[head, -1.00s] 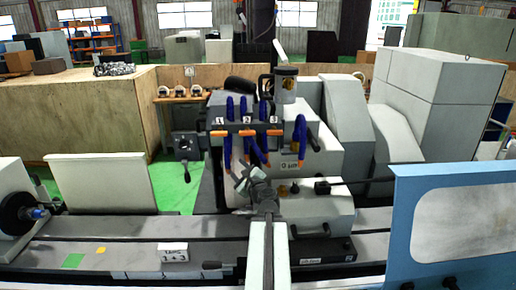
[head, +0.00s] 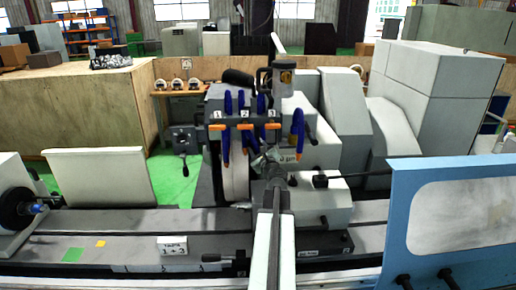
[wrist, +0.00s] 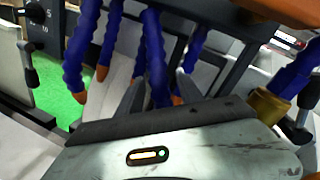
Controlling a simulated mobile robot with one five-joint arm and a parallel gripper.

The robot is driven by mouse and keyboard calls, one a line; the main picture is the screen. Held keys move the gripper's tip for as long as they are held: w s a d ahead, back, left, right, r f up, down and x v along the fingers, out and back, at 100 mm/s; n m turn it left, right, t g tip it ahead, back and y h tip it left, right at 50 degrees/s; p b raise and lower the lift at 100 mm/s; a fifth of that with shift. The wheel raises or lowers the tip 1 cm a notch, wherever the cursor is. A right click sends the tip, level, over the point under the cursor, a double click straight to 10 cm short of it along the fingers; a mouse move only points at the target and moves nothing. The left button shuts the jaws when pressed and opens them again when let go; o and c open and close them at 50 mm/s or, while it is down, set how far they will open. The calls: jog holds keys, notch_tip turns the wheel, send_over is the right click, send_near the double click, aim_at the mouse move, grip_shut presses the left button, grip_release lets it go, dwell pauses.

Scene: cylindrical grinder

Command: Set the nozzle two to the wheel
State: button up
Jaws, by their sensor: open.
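Blue hose nozzles with orange tips hang from a dark block with plates numbered 1, 2 and 3 (head: 245,115). The left nozzle (head: 227,140) hangs in front of the pale wheel (head: 235,180). A nozzle at the right (head: 297,130) hangs apart. My gripper (head: 264,157) is open just below the numbered block. In the wrist view, a blue nozzle (wrist: 154,55), probably nozzle two, comes down between my two grey fingers (wrist: 160,95). Its lower end is partly hidden, and I cannot tell whether the fingers touch it.
A blue guard with a window (head: 455,220) stands at the front right. The machine table (head: 120,220) runs across below, with a white label block (head: 172,245) on it.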

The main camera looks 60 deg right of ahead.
grip_shut()
jog(key=shift+a, duration=0.1)
dwell(1.2)
